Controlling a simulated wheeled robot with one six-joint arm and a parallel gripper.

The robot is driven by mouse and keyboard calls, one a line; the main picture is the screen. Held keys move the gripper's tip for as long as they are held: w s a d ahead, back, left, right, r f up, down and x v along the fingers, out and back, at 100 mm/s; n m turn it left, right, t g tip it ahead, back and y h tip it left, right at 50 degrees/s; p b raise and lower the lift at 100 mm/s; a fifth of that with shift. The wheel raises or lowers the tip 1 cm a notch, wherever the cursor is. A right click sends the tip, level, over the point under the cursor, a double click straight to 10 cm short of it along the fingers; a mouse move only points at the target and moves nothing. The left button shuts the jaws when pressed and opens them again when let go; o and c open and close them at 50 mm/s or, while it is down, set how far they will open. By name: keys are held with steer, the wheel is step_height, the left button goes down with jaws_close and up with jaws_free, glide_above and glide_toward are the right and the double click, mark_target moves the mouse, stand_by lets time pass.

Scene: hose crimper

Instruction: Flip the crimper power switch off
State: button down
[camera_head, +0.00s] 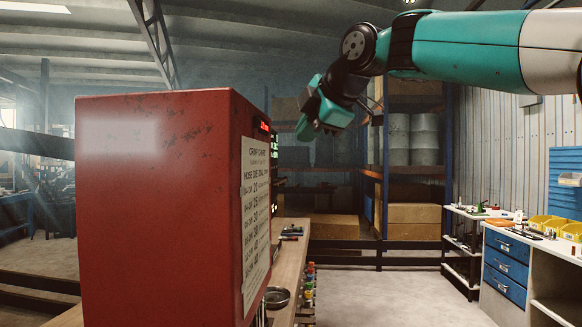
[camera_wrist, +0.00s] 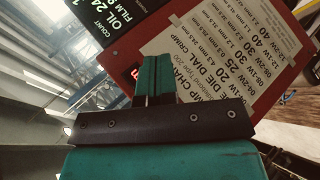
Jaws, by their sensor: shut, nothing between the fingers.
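The crimper (camera_head: 155,210) is a large scuffed red box at the left of the head view. A white crimp chart (camera_head: 256,210) is on its right-hand side, and a small red lit display (camera_head: 264,127) shows near the top edge. In the wrist view the chart (camera_wrist: 240,60) and a black panel with white and green text (camera_wrist: 100,25) show past the fingers. I cannot make out the power switch in either view. My gripper (camera_head: 312,118) is teal, raised just right of the crimper's top edge. Its fingers (camera_wrist: 157,62) are together and empty in the wrist view.
A wooden bench (camera_head: 290,255) runs behind the crimper, with a round metal dish (camera_head: 277,297) and small coloured parts along it. Shelving with boxes (camera_head: 413,220) stands behind. A drawer cabinet (camera_head: 506,265) is at the right. The floor between is clear.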

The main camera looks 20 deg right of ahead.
steer(key=p, duration=0.3)
glide_toward(280, 181)
steer(key=w+a+f, duration=0.1)
steer(key=w+a, duration=0.1)
steer(key=a, duration=0.2)
steer(key=shift+w+d+f+p, duration=0.75)
steer(key=shift+w+d+f, duration=0.1)
steer(key=shift+w+d, duration=0.2)
steer(key=shift+w+d+f, duration=0.25)
steer(key=shift+w+f, duration=0.1)
steer(key=shift+f, duration=0.1)
steer(key=shift+a+f, duration=0.1)
steer(key=shift+a, duration=0.05)
